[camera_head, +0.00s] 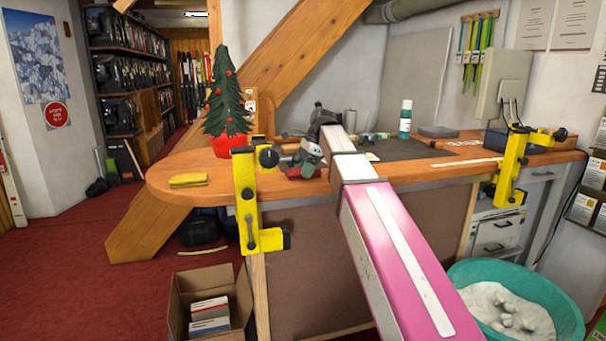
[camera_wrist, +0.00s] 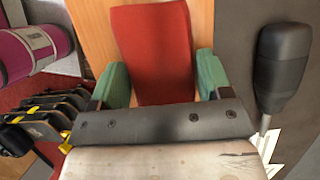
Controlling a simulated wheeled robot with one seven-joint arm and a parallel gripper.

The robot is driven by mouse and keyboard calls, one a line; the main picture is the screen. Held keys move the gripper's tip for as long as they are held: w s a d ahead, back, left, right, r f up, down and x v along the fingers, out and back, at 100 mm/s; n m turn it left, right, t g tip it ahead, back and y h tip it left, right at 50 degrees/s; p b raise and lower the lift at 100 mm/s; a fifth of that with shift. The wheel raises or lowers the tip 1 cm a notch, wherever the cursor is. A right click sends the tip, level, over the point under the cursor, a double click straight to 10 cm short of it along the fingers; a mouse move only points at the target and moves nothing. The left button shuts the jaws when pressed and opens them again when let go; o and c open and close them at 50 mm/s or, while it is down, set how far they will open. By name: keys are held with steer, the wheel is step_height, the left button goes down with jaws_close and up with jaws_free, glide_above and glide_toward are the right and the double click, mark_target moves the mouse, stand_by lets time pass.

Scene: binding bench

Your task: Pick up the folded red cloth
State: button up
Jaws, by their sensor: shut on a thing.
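The folded red cloth (camera_wrist: 152,45) fills the upper middle of the wrist view, a flat red piece over the wooden bench top. My gripper (camera_wrist: 162,74) has its two green fingertips at the cloth's left and right sides, touching them. It is shut on the cloth. The near end of the cloth is hidden behind my dark gripper body. I cannot tell whether the cloth is clear of the bench.
A dark-handled tool (camera_wrist: 285,62) lies right of the cloth. Yellow clamps (camera_head: 247,200) and (camera_head: 511,165) stand at the bench front.

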step_height(320, 180, up, 10)
stand_by(0.6)
